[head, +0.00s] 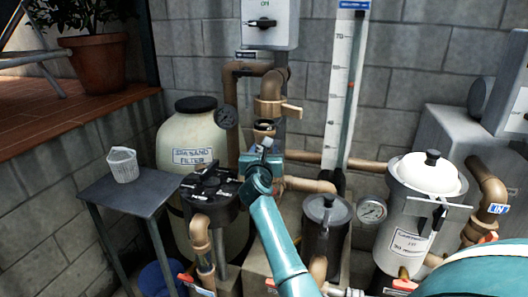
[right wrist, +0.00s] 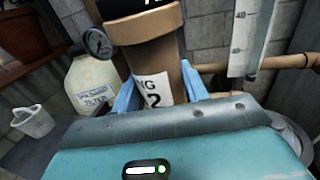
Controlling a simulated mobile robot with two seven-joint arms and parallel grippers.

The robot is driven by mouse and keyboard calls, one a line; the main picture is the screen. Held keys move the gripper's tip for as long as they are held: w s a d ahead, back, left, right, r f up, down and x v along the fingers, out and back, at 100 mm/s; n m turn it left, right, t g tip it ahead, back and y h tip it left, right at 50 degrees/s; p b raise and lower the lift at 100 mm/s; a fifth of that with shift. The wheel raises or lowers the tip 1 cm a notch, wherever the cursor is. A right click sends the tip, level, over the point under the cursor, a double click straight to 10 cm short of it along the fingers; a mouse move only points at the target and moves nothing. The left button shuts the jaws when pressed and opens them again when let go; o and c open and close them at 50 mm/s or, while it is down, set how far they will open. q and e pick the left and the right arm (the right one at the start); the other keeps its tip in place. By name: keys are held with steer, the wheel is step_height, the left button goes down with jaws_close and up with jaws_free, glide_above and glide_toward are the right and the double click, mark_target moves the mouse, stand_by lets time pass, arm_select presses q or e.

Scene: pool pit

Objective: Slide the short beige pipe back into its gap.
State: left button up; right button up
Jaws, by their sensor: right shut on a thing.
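My right gripper (head: 262,158) reaches in from the lower right in the head view. Its two blue fingers (right wrist: 160,90) are shut on the short beige pipe (right wrist: 172,58), one on each side. The pipe is roughly upright, with a wider collar at its top and a white label with a "2". In the head view the pipe's dark open top (head: 264,126) shows above the gripper, just below the fixed beige pipe and valve (head: 270,100). The pipe's lower end and the gap's lower side are hidden by my gripper. I cannot tell whether it is lined up. My left gripper is not in view.
A sand filter (head: 190,138) with a gauge stands behind on the left. A black multiport valve head (head: 210,190) is close left of my gripper. A grey table (head: 135,190) holds a white basket (head: 122,165). A pump (head: 326,225) and white-lidded canister (head: 415,220) stand right.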

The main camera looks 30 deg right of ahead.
steer(key=shift+d+b+x, duration=0.2)
steer(key=shift+b+x, duration=0.15)
steer(key=shift+x, duration=1)
steer(key=shift+s+r, duration=0.1)
steer(key=shift+s, duration=0.05)
steer(key=shift+w+d+b, duration=0.3)
steer(key=shift+w+d, duration=0.35)
steer(key=shift+d, duration=0.15)
stand_by(0.8)
steer(key=shift+w+d+r, duration=0.1)
steer(key=shift+d+r, duration=0.05)
steer(key=shift+c, duration=0.9)
steer(key=shift+d, duration=0.1)
steer(key=shift+d+r, duration=0.15)
steer(key=shift+d, duration=0.05)
steer(key=shift+c, duration=1.1)
steer(key=shift+w+d, duration=0.1)
